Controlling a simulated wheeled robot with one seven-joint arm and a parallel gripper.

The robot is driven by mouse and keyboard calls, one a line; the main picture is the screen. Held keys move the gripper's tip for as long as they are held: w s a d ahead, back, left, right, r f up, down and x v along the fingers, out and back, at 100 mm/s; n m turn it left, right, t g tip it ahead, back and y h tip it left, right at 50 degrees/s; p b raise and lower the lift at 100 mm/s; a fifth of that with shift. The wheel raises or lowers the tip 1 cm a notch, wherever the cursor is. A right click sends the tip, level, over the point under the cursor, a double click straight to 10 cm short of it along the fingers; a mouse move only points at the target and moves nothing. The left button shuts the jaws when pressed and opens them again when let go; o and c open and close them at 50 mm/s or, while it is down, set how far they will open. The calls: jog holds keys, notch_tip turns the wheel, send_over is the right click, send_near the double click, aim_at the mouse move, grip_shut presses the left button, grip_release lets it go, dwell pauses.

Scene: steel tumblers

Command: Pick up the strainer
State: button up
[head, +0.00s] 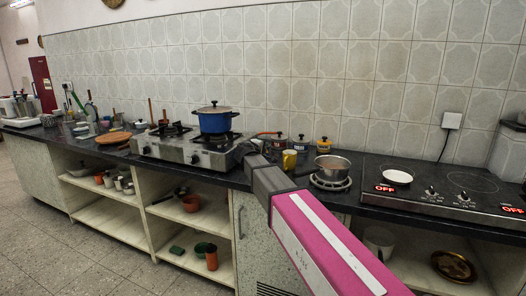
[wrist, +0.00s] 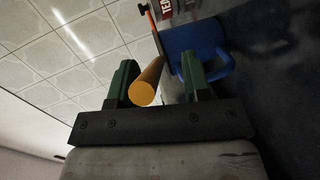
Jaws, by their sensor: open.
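My gripper (head: 258,163) is held over the front edge of the counter, right of the stove. In the wrist view its two green fingers (wrist: 157,64) are apart. A yellow-brown rod (wrist: 147,88), like a handle seen end-on, shows between them, clear of the right finger and close to the left one. It may be the strainer's handle; no strainer bowl or mesh shows clearly. A blue object (wrist: 203,47) lies just beyond the right finger. A thin orange-red stick (head: 266,134) shows behind my gripper in the head view.
A blue lidded pot (head: 214,121) stands on the stove (head: 185,147) to the left. A yellow mug (head: 290,160), lidded jars (head: 324,146) and a steel saucepan (head: 333,168) are close to my gripper's right. The tiled wall (head: 340,70) rises behind.

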jog(key=shift+w+d, duration=0.1)
jog(key=shift+w, duration=0.15)
grip_shut()
jog(key=shift+r, duration=0.1)
